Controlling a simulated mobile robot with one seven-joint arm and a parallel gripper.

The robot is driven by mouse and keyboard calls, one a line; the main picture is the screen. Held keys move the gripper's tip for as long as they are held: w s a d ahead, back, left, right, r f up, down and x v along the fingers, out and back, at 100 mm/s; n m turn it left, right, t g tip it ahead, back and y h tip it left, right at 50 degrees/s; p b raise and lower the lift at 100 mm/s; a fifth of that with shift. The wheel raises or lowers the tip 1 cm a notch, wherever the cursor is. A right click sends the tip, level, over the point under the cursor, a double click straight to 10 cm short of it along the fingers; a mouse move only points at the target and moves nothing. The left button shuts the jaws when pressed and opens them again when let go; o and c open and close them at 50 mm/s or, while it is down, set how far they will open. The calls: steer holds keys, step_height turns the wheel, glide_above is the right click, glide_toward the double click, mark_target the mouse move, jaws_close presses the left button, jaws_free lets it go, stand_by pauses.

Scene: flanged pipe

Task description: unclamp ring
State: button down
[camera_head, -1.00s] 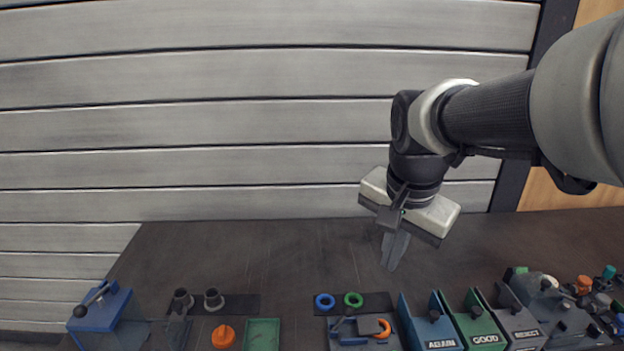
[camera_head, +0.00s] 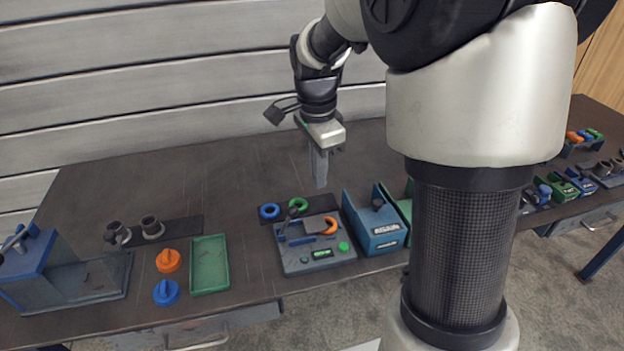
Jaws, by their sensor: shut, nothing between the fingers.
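My gripper (camera_head: 320,184) points down, its fingers together and empty, above the table behind the grey fixture. The grey fixture (camera_head: 318,262) stands at the front middle of the table. An orange ring-like piece (camera_head: 330,226) sits on its top at the right. A dark lever (camera_head: 291,216) and blue parts (camera_head: 287,237) show at its left. A blue ring (camera_head: 269,211) and a green ring (camera_head: 298,205) lie on a dark strip behind the fixture. Whether any ring is clamped is too small to tell.
A green tray (camera_head: 209,264), orange knob (camera_head: 168,260) and blue knob (camera_head: 166,292) are to the left. A blue lever device (camera_head: 30,262) is far left.

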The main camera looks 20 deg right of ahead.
mark_target(292, 207)
steer(key=f, duration=0.3)
steer(key=f+b, duration=0.1)
steer(key=f, duration=0.3)
steer(key=shift+w+d+f, duration=0.15)
steer(key=shift+d+f, duration=0.05)
steer(key=shift+f, duration=0.1)
steer(key=shift+a+f, duration=0.3)
steer(key=shift+s+a+r, duration=0.15)
steer(key=shift+a+r, duration=0.15)
steer(key=shift+a, duration=0.5)
steer(key=shift+s+a+r, duration=0.1)
steer(key=shift+a+r, duration=0.2)
steer(key=shift+a, duration=0.5)
steer(key=shift+a, duration=0.1)
steer(key=shift+a+r+h+b, duration=0.25)
steer(key=shift+a+h+b, duration=0.1)
steer(key=shift+a+h, duration=0.35)
steer(key=shift+a+r+h+b, duration=0.2)
steer(key=shift+a+h+b, duration=0.15)
steer(key=shift+a+h, duration=0.3)
steer(key=a+h+b, duration=0.4)
steer(key=a+h, duration=0.2)
steer(key=shift+a, duration=0.45)
